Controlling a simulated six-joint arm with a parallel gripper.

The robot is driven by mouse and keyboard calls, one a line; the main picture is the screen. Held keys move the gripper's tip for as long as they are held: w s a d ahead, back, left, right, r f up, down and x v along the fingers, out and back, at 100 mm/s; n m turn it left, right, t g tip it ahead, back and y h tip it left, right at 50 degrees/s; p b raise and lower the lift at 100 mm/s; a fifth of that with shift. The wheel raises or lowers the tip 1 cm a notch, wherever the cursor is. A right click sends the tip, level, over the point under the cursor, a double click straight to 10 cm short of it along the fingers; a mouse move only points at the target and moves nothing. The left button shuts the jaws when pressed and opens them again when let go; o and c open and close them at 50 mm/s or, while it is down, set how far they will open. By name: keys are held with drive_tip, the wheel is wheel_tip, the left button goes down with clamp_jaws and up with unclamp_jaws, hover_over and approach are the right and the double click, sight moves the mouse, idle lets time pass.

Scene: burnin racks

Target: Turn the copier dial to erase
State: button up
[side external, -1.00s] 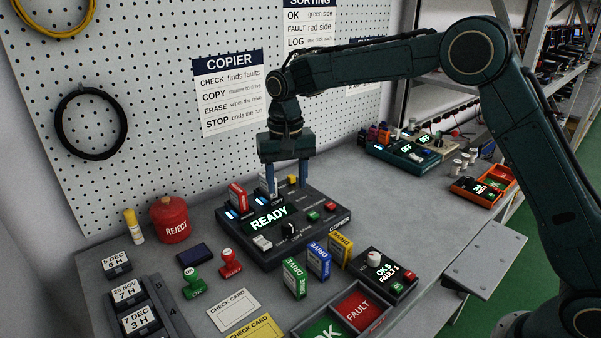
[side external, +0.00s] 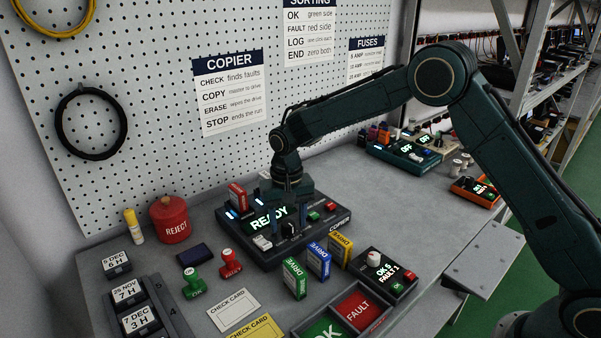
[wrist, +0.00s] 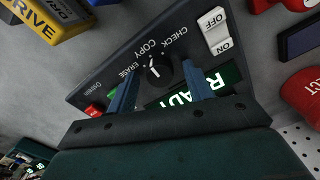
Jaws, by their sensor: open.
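The copier (side external: 262,252) is a dark console on the bench with a lit display reading READY. Its black dial (wrist: 158,71) shows in the wrist view, with CHECK, COPY and ERASE labelled around it. The dial's white mark appears to point toward COPY. My gripper (wrist: 158,68) is open, with one blue finger on each side of the dial and gaps visible between. In the side view my gripper (side external: 291,226) reaches down over the copier's front part, and its fingers partly cover the display and the dial. I cannot tell how close the fingertips are to the panel.
A white ON/OFF rocker (wrist: 217,32) sits near the dial. Green, blue and yellow drives (side external: 318,261) stand in front of the copier. A red drive (side external: 237,196) stands in its back. A counter box (side external: 383,270) is at right.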

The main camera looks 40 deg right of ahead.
drive_tip(key=c, duration=1)
drive_tip(key=shift+n, duration=0.6)
drive_tip(key=n, duration=0.7)
drive_tip(key=shift+n, duration=0.4)
drive_tip(key=o, duration=1)
